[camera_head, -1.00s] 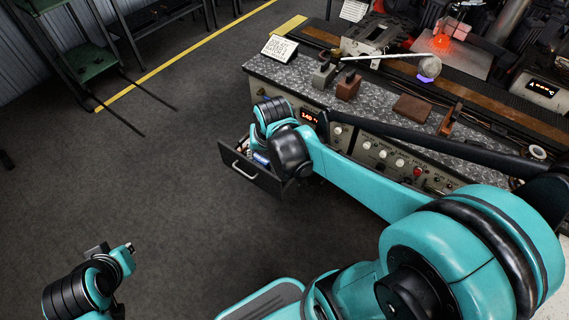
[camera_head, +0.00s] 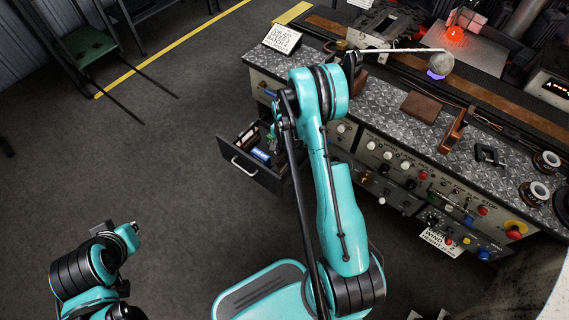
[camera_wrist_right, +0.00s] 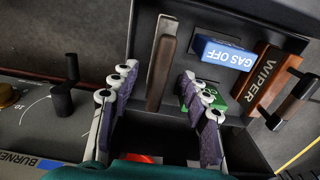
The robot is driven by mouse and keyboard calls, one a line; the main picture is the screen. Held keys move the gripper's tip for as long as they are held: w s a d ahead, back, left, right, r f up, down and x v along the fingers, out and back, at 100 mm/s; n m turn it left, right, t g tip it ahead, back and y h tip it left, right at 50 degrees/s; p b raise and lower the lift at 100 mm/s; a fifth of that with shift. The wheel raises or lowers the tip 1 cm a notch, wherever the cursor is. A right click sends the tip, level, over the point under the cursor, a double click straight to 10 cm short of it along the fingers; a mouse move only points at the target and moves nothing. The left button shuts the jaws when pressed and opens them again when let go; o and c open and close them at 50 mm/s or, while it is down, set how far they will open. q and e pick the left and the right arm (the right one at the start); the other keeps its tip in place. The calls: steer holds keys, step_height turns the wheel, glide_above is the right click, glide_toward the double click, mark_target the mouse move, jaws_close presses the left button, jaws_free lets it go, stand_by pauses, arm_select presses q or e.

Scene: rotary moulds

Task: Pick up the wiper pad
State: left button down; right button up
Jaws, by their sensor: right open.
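In the right wrist view, the wiper pad (camera_wrist_right: 267,80) is a brown wooden block labelled WIPER, with a black handle-like part on its right. It lies in the open drawer (camera_head: 248,173), at the right of that view. My right gripper (camera_wrist_right: 158,82) is open and empty over the drawer, fingers pointing in. The wiper lies right of both fingers, apart from them. In the head view, my right gripper (camera_head: 277,134) is partly hidden by its arm, and the wiper cannot be made out. Of my left arm only links show at lower left.
Beside the wiper lie a blue GAS OFF block (camera_wrist_right: 222,53), a green block (camera_wrist_right: 198,92) and a wooden-handled tool (camera_wrist_right: 161,64). The drawer walls are close around. The control bench (camera_head: 395,165) stands to the right; open floor lies left.

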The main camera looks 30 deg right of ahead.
mark_target(284, 161)
step_height(284, 161, down, 7)
steer(key=b, duration=0.3)
steer(key=shift+d+r, duration=0.15)
steer(key=shift+r, duration=0.1)
steer(key=shift+c, duration=0.7)
jaws_close()
